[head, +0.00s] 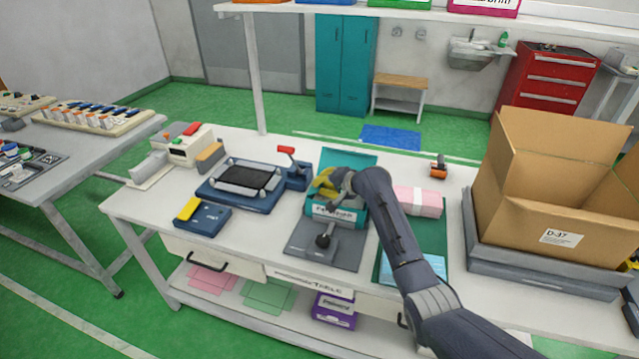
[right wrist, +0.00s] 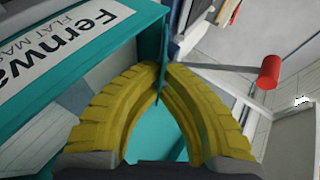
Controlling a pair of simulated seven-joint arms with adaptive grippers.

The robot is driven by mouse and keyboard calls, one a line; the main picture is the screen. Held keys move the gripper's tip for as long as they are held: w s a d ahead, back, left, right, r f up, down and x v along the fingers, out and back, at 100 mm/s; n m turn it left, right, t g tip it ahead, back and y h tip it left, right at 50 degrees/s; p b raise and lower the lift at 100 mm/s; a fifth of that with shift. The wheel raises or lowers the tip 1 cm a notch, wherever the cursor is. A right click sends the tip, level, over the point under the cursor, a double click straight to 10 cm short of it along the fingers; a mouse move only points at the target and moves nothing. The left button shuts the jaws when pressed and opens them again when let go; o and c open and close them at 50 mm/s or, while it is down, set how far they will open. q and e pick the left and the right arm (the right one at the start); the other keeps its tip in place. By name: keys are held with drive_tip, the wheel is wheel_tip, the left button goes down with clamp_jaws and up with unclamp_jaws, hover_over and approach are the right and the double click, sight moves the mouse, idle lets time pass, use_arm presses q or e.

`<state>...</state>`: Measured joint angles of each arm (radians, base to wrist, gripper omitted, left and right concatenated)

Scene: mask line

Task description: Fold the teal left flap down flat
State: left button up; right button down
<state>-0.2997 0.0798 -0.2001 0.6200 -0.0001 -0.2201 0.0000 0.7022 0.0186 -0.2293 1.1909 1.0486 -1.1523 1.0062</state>
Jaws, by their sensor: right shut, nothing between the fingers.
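A teal carton (head: 355,215) with a white label stands on a grey fixture in the middle of the bench. A teal lid panel (head: 348,158) stands up at its back. My right gripper (head: 322,186), with yellow fingers, is low over the left part of the carton and partly hides its opening. In the right wrist view the fingertips (right wrist: 160,68) are together, close to a thin teal flap (right wrist: 165,30) seen nearly edge-on; I cannot tell whether they touch it. The carton's labelled wall (right wrist: 110,60) is at the left there. My left gripper is out of view.
A red-handled press (head: 290,165) and a dark framed tray (head: 240,182) stand left of the carton. A pink stack (head: 420,202) lies at its right. A large open cardboard box (head: 520,205) fills the bench's right end. A grey lever (head: 323,242) stands in front.

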drive_tip(key=shift+d+f+y, duration=0.1)
drive_tip(key=shift+f+y, duration=0.05)
drive_tip(key=shift+y, duration=0.25)
drive_tip(key=c, duration=1.6)
unclamp_jaws()
drive_tip(key=shift+c, duration=0.2)
drive_tip(key=shift+v, duration=6)
drive_tip(key=shift+o, duration=0.3)
drive_tip(key=shift+s, duration=0.1)
